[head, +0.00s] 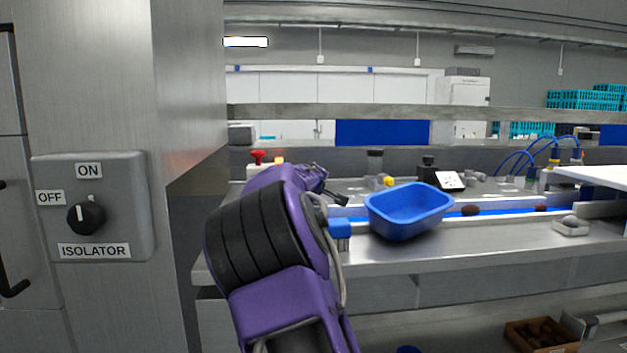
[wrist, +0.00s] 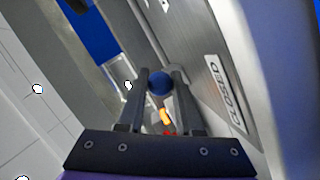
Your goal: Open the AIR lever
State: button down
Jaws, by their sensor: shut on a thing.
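In the wrist view, my gripper (wrist: 160,76) has its two dark fingers shut on a round blue knob (wrist: 159,86), which I take to be the AIR lever's handle. The rest of the lever is mostly hidden by the fingers and the knob. A white label reading CLOSED (wrist: 224,92) is on the metal panel to the right of the fingers. No AIR label or OPEN label is readable.
A blue tub (head: 410,209) stands at the bench's front, right of my arm. Dates (head: 471,210) lie on the blue belt behind. A red button (head: 258,156) is behind my arm. A steel cabinet with an ISOLATOR switch (head: 86,215) stands close on the left.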

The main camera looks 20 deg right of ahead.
jog(key=shift+d+r+n+t+y+p, duration=0.25)
jog(key=shift+d+n+y+p, duration=0.4)
jog(key=shift+y+p, duration=0.4)
jog(key=shift+d+f+n+t+y+p, duration=0.2)
jog(key=shift+n+y+p, duration=0.2)
jog(key=shift+p, duration=0.3)
jog(key=shift+d+f+n+t+y+p, duration=0.15)
jog(key=shift+n+y+p, duration=0.2)
jog(key=shift+p, duration=0.3)
jog(key=c, duration=0.8)
grip_release()
jog(key=shift+w, duration=0.1)
jog(key=shift+c, duration=0.2)
jog(key=shift+r, duration=0.2)
